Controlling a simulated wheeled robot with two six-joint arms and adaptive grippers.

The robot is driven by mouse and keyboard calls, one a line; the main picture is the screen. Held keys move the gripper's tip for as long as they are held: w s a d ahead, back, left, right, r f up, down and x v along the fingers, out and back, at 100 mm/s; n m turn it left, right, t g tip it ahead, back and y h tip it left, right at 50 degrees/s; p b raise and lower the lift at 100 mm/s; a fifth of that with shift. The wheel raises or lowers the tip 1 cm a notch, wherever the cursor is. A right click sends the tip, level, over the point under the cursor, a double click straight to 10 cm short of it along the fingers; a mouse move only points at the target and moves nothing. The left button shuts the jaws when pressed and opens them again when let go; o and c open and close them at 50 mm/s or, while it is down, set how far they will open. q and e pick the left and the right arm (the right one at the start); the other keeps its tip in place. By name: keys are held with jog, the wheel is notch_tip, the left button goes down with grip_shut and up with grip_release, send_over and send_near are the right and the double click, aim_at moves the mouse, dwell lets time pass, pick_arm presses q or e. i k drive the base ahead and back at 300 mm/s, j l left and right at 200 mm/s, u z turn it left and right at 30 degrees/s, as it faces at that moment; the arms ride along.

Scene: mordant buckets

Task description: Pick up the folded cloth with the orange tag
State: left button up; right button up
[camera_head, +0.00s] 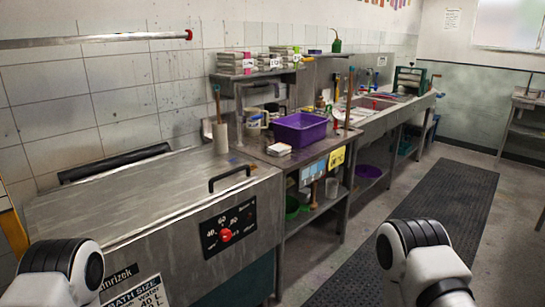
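Stacks of folded, layered material stand on the raised metal shelf at the back wall. The left stack (234,60) has a pink tag, the middle stack (264,61) a whitish tag, and the right stack (286,51) shows green and yellowish bits. A small white stack (279,149) lies on the bench below, left of the purple tub. I cannot make out an orange tag for certain on any of them at this size. Parts of my two arms show at the bottom left and bottom right, but neither gripper is in view.
A large steel bath (130,195) with a handle and red dial fills the left front. A purple tub (300,129) stands on the bench, and sinks (365,106) lie beyond. A black floor mat (440,205) runs along a clear aisle to the right.

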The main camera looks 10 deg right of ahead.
aim_at(278, 150)
jog(key=i+l+z, duration=0.2)
jog(key=i+z, duration=1.1)
